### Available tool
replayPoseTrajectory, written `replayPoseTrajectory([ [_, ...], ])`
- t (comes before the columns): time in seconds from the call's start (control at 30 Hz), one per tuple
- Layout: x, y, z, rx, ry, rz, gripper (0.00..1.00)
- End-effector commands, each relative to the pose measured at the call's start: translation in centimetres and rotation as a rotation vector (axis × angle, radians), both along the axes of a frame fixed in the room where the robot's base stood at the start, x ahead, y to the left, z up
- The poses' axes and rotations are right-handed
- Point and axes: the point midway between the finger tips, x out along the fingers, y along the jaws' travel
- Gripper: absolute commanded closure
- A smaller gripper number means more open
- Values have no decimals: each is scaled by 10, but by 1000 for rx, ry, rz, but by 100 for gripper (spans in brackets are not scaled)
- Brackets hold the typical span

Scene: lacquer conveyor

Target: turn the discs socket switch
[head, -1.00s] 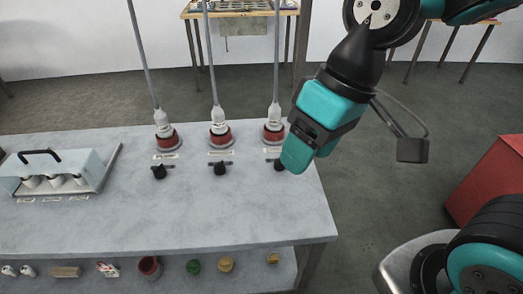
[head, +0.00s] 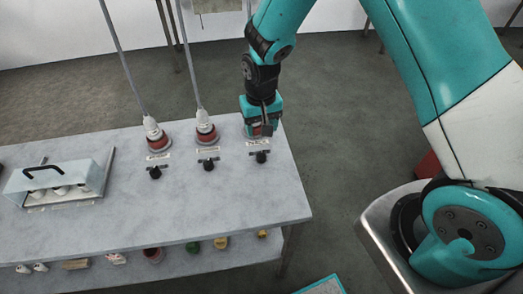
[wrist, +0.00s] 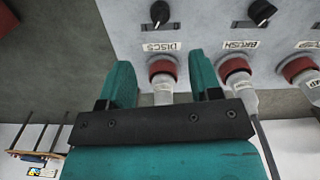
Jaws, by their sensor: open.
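The discs socket switch (wrist: 159,12) is a black knob on a small dark plate, beyond the "DISCS" label (wrist: 161,47) in the wrist view. In the head view it is the rightmost knob (head: 261,157). The red discs socket (wrist: 162,67) with its pale plug (wrist: 162,92) lies between the fingers in the wrist view. My gripper (wrist: 158,62) is open, with one teal finger on each side. In the head view my gripper (head: 261,126) points down over the discs socket, behind the knob and apart from it. It hides most of that socket.
The brush switch (head: 208,165) and brush socket (head: 206,135) are to the left, with another pair beyond. Cables (head: 186,55) rise from the plugs. A handled box (head: 60,180) stands at the table's left. The table front (head: 190,205) is clear.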

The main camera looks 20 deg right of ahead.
Motion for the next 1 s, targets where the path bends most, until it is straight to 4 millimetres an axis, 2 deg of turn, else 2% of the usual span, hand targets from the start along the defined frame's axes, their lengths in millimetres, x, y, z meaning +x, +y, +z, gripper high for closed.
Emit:
replayPoseTrajectory([
  [0.3, -2, 0, -71, -1, 5, 1, 42],
  [0.5, -1, 0, -103, 1, 2, 1, 42],
  [0.7, -1, 0, -118, 1, 1, 1, 42],
  [0.97, 0, 0, -120, 1, -1, 1, 42],
  [1.0, 0, 0, -120, 1, -1, 1, 44],
])
